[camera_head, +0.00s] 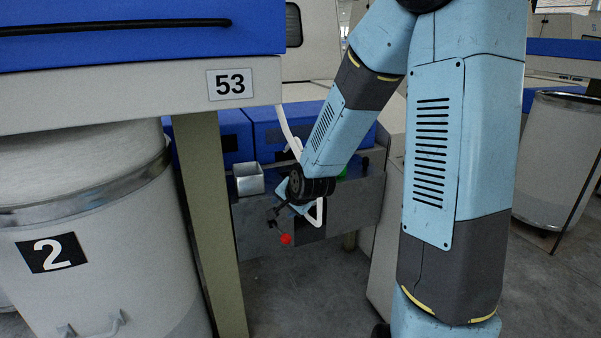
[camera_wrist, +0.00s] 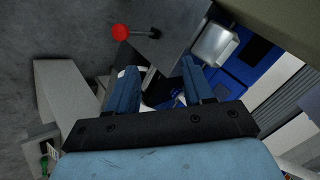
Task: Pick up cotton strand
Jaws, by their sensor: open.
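A white strand-like piece (camera_head: 288,130), which looks like the cotton strand, hangs down behind my arm, left of the forearm. Another white piece (camera_head: 319,212) shows just right of my gripper; I cannot tell whether the two join. My gripper (camera_head: 277,212) is low in front of the grey machine front. In the wrist view my gripper (camera_wrist: 158,70) has its two blue fingers apart. A small white piece (camera_wrist: 150,77) shows between the fingers, beyond them; I cannot tell whether it touches them. My arm and wrist hide part of the strand.
A red knob (camera_head: 285,239) sticks out just below my gripper and also shows in the wrist view (camera_wrist: 121,32). A metal cup (camera_head: 249,180) is to its left. A post (camera_head: 212,220) and a large can marked 2 (camera_head: 90,290) stand at left, under the machine marked 53 (camera_head: 130,95).

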